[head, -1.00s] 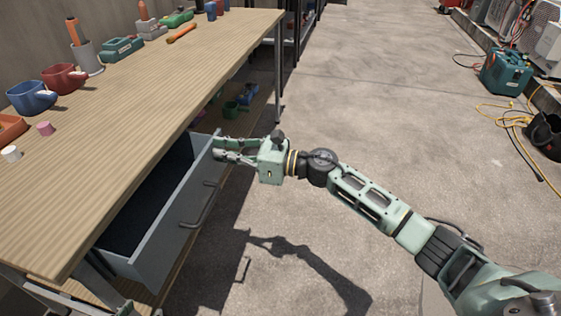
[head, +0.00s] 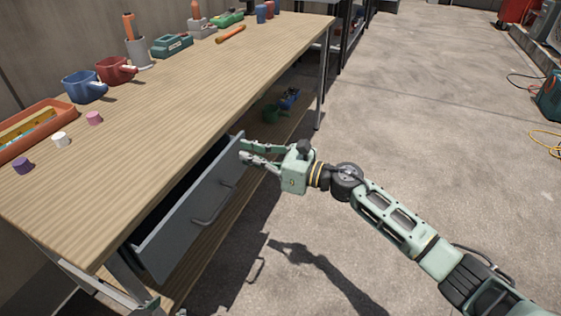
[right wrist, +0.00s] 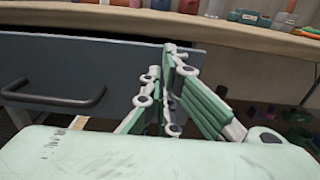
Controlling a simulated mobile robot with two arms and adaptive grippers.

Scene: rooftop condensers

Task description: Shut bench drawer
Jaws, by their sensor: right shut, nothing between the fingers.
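The grey bench drawer (head: 190,224) is partly open under the wooden workbench (head: 190,105) in the head view. Its dark inside shows as a narrow gap below the bench top. The drawer's bar handle (head: 215,205) is on its front; the front and the handle (right wrist: 55,97) also show in the right wrist view. My right gripper (head: 243,151) is shut and empty, with its fingertips at the upper far end of the drawer front. In the right wrist view the fingertips (right wrist: 170,52) seem to touch the front near its right edge. My left gripper is not in view.
Mugs (head: 84,87), an orange tray (head: 35,130), small coloured pieces and tools stand on the bench top. A lower shelf (head: 265,125) holds small items.

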